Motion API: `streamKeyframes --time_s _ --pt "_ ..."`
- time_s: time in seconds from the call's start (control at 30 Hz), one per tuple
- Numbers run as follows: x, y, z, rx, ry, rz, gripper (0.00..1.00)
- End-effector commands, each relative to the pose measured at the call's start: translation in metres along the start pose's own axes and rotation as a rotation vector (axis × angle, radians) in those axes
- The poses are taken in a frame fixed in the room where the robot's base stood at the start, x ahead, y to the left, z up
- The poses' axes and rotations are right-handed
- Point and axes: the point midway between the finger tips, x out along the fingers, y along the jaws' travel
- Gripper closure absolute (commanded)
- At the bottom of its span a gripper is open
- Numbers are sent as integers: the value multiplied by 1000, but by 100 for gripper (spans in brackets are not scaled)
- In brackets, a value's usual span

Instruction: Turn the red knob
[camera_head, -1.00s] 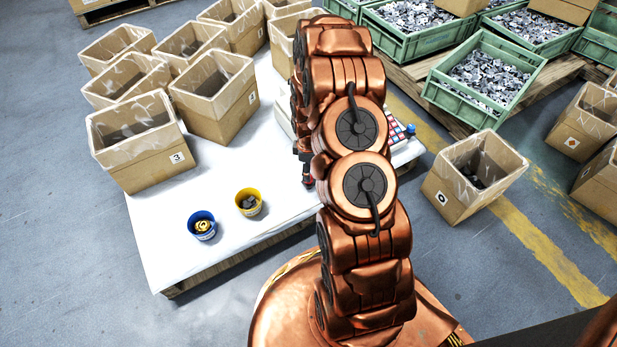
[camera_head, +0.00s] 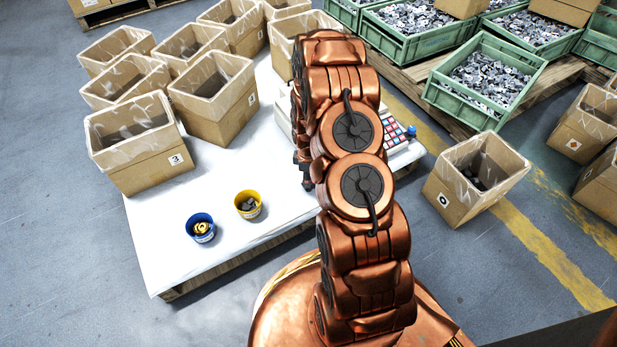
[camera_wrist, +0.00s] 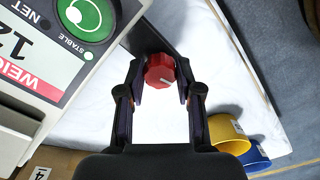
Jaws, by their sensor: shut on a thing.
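The red knob (camera_wrist: 160,72) shows in the wrist view, with a pale pointer line on its face. It sits by a dark bar beside the white weighing device (camera_wrist: 62,85). My gripper (camera_wrist: 160,84) is shut on the knob, with one dark finger on each side of it. In the head view my copper arm hides the knob and most of the device, whose keypad side (camera_head: 397,134) shows to the right of the arm.
A blue cup (camera_head: 201,228) and a yellow cup (camera_head: 248,205) stand on the white tabletop (camera_head: 165,245). Several lined cardboard boxes (camera_head: 140,165) fill the table's back left. Another box (camera_head: 455,190) stands at the right.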

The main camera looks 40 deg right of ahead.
Motion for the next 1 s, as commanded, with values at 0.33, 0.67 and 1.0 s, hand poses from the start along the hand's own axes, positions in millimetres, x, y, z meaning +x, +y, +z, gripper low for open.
streamKeyframes --time_s 0.33,0.67,1.0 --pt "-1 0 0 8 0 0 100" --pt "-5 1 0 147 1 2 100" --pt "-5 -1 1 451 -2 -2 100"
